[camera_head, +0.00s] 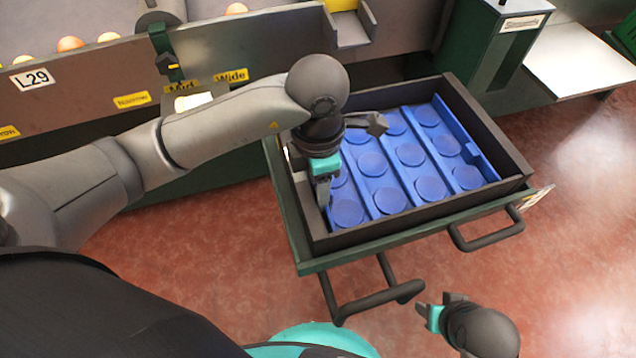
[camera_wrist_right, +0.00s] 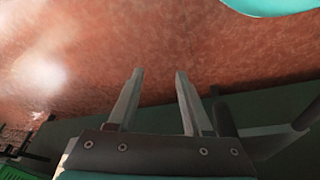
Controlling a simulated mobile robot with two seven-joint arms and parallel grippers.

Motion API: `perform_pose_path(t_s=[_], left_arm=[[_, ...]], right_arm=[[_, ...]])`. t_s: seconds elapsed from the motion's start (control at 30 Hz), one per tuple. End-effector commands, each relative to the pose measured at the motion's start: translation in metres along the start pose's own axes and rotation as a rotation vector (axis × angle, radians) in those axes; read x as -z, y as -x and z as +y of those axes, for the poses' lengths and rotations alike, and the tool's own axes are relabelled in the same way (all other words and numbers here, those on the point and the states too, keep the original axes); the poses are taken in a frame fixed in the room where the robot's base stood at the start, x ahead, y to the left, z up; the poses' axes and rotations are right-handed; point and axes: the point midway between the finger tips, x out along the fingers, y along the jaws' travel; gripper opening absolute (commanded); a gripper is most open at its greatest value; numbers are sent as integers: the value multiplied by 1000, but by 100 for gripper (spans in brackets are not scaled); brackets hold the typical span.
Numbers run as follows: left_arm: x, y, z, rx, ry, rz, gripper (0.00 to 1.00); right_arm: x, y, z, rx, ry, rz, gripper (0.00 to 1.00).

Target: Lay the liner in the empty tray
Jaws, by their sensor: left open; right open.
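The blue liner (camera_head: 393,200), with rows of round cups, lies inside the dark tray (camera_head: 405,222). It appears to lie within the tray walls; whether it is fully flat on the bottom I cannot tell. My left gripper (camera_head: 323,197) is open and points down at the tray's left side, by the liner's left edge. My wrist hides the tray's back left corner and part of the liner. Whether the fingers touch the liner is unclear. My right gripper (camera_head: 428,311) is open and empty in front of the tray, over the floor. Its two bare fingers (camera_wrist_right: 160,76) show apart in the right wrist view.
The tray rests in a green frame (camera_head: 310,265) with dark handles (camera_head: 487,233) along its front. Behind stands a conveyor machine (camera_head: 100,100) with several oranges (camera_head: 70,44). A green post (camera_head: 485,50) and white shelf (camera_head: 580,65) stand at back right. The red floor is clear at right.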

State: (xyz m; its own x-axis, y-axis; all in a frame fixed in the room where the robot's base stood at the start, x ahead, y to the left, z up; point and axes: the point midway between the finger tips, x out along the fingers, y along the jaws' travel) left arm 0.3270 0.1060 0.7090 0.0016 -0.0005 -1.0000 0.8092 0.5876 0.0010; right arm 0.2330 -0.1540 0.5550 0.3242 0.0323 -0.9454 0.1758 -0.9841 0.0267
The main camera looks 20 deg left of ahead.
Motion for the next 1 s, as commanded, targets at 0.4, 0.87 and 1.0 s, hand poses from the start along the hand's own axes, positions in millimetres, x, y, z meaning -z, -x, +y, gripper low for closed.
perform_pose_path(t_s=[0.4,0.87,1.0], left_arm=[[0,29,1,-3,-1,-3,49],[-1,92,1,-2,0,-3,49],[0,106,0,-2,-1,-2,49]], right_arm=[[-13,-19,-1,3,2,-36,50],[-54,-56,-2,5,6,-112,50],[-65,-66,0,2,9,-122,50]])
